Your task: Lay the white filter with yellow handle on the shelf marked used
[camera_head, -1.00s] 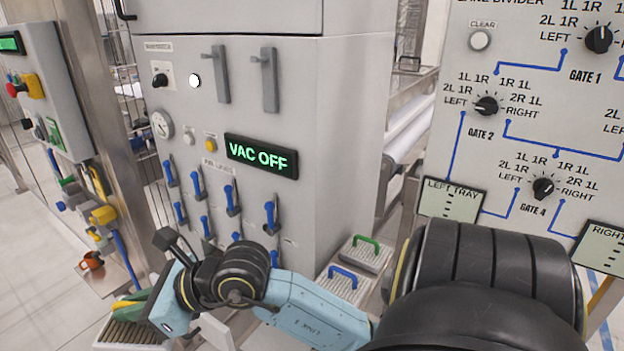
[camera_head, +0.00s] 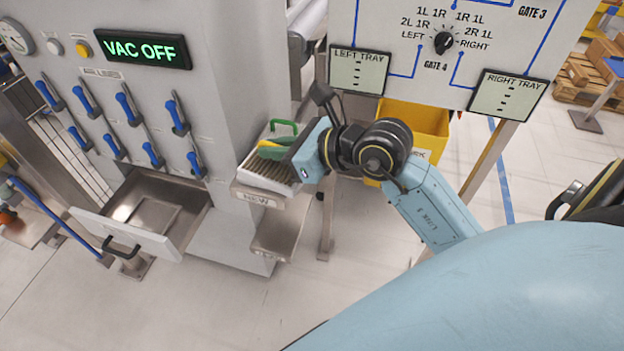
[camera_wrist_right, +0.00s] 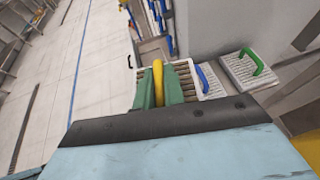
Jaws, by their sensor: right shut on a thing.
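My right gripper (camera_head: 272,150) has green fingers and is shut on the yellow handle (camera_wrist_right: 158,82) of a white-framed filter (camera_wrist_right: 188,66) with brownish pleats. In the head view the held filter (camera_head: 268,178) appears over the shelf marked NEW (camera_head: 255,197); I cannot tell whether it touches. A lower metal shelf (camera_head: 278,236) sits below it, with no readable mark. A filter with a green handle (camera_head: 284,127) lies behind the held one. A blue-handled filter (camera_wrist_right: 208,82) shows beside it in the wrist view. My left gripper is not in view.
The grey cabinet (camera_head: 225,70) with its VAC OFF display (camera_head: 143,48) stands at left. Its metal drawer (camera_head: 122,238) is open. A yellow bin (camera_head: 425,125) stands behind my right arm, under the gate panel (camera_head: 440,85). Floor in front is clear.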

